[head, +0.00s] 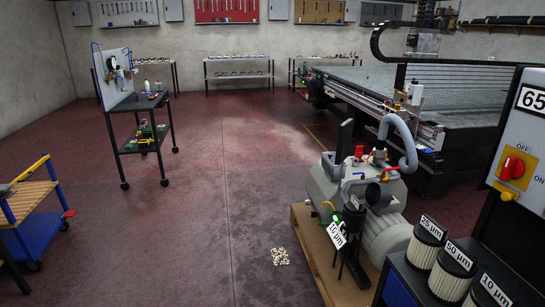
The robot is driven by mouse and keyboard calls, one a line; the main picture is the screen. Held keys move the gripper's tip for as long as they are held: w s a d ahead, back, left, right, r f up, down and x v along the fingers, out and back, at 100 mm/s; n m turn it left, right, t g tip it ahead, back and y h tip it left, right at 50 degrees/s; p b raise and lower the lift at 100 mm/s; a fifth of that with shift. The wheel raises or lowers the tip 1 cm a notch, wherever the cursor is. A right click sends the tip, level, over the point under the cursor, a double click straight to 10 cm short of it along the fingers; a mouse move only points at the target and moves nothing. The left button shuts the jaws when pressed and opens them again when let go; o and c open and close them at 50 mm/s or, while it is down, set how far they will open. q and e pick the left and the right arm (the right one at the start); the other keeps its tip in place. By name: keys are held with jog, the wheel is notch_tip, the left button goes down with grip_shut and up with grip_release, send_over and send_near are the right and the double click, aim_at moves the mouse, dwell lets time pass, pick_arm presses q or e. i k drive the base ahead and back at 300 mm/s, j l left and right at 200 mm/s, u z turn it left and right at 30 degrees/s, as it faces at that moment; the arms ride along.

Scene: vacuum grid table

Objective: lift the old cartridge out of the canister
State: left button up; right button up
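A grey vacuum pump (330,187) sits on a wooden pallet (318,262) at the lower right. A dark cylindrical housing (377,196) on its near side may be the canister, but I cannot tell. A black upright part (353,216) stands beside it, with a white tag (337,234) marked in µm. I cannot make out an old cartridge inside the canister. Neither of my grippers is in view.
Pleated filter cartridges labelled 25 µm (424,246), 50 µm (452,273) and 10 µm (487,293) stand on a dark blue cart (399,289). A control box (525,140) with a red switch is at right. Small pale pieces (280,257) lie on the floor. The middle floor is clear.

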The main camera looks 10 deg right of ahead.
aim_at(355, 207)
jog(key=i, duration=1.1)
jog(key=i+z, duration=0.15)
jog(key=i, duration=0.9)
jog(key=i+l+z, duration=0.4)
jog(key=i+z, duration=0.35)
jog(key=i, duration=0.25)
